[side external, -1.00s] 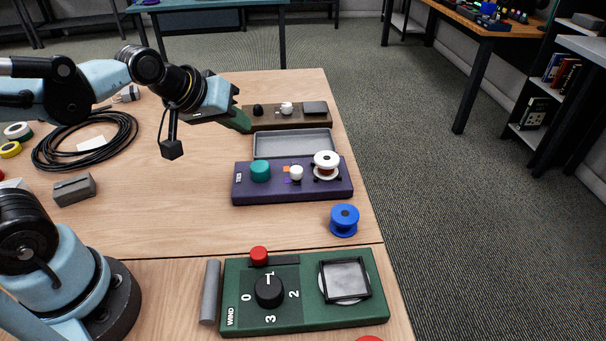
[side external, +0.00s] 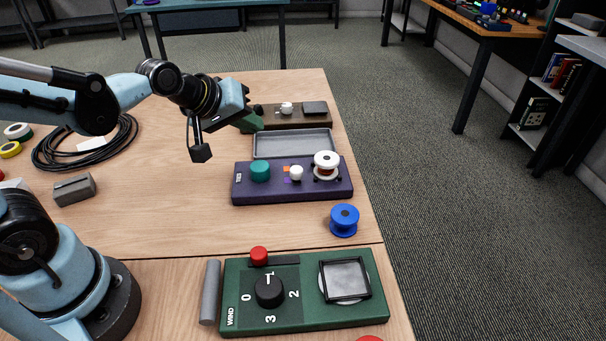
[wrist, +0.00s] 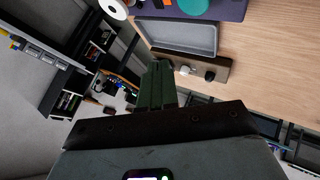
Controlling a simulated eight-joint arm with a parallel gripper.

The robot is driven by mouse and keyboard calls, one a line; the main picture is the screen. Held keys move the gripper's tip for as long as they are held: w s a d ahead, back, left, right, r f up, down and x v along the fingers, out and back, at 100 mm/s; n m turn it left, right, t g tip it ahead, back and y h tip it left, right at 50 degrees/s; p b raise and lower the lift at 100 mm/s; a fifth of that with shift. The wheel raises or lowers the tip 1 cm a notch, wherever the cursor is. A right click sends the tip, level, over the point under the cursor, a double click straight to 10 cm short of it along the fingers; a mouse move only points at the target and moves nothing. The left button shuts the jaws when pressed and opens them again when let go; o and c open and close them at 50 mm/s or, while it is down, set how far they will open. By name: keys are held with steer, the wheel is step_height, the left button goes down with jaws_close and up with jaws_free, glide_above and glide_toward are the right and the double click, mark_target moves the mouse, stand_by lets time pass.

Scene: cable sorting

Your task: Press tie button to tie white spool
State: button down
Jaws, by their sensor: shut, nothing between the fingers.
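The purple tie box (side external: 290,191) sits mid-table with a small white label I cannot read clearly. On it are a large teal button (side external: 260,169), a small white knob (side external: 296,173) and, at the right end, the white spool (side external: 326,160) with a reddish-brown band at its core. My gripper (side external: 252,123) is shut and empty, held up beyond the tie box, near the left end of the brown box. In the wrist view my shut green fingers (wrist: 158,72) show with the spool (wrist: 114,8) and teal button (wrist: 194,4) at the top edge.
An empty grey tray (side external: 292,133) lies behind the tie box. The brown box (side external: 300,121) with knobs stands behind that. A blue spool (side external: 344,220) and the green wind box (side external: 305,312) are in front. A black cable coil (side external: 122,144) lies left; the wood between is clear.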

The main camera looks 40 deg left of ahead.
mark_target(255, 167)
steer(key=shift+f, duration=3.25)
steer(key=shift+f, duration=0.1)
steer(key=shift+f, duration=0.35)
steer(key=shift+f, duration=0.75)
stand_by(0.5)
steer(key=shift+r, duration=1.2)
steer(key=shift+r, duration=0.1)
steer(key=shift+r, duration=2.4)
